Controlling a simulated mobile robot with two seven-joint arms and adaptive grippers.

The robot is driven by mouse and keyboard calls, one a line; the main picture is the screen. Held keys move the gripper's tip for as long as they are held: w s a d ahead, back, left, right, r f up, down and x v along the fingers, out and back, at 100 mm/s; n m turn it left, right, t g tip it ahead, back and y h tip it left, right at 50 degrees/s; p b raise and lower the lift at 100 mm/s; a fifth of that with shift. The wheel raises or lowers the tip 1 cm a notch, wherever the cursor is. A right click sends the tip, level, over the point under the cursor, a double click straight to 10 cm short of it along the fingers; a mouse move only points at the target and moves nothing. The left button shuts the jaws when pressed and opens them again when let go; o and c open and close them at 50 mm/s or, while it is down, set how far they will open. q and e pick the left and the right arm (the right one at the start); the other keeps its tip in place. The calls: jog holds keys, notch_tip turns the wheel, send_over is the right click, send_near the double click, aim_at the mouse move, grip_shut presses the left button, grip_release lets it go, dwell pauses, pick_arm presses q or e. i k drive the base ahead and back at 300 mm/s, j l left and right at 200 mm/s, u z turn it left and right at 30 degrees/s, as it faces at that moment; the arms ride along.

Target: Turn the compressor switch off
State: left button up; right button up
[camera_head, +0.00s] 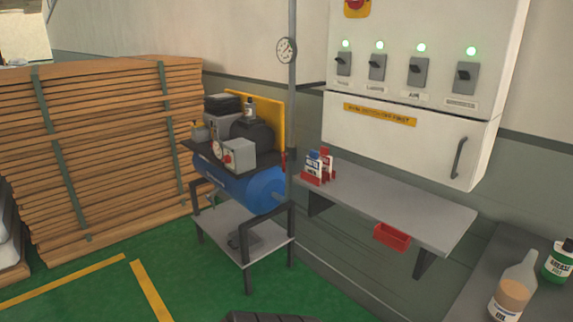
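A white control cabinet (425,18) hangs on the wall at the upper right. It carries a row of several dark rotary switches, each with a lit green lamp above it. The rightmost switch (466,77) has the longest label, which is too small to read surely; its lamp (471,50) glows green. The other switches are a left one (343,63), a second one (377,66) and a third one (418,71). The blue-tanked compressor (250,187) stands on a metal stand at centre left. Neither of my grippers is in view.
A dark bench (500,262) with bottles is at lower right. Stacked wood (110,150) fills the left. Green floor (195,290) is open in front.

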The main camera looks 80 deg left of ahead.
aim_at(227, 159)
jog(key=u, duration=2.95)
jog(key=i+j, duration=0.1)
jog(key=i, duration=0.45)
jog(key=i+j, duration=0.1)
jog(key=i, duration=0.45)
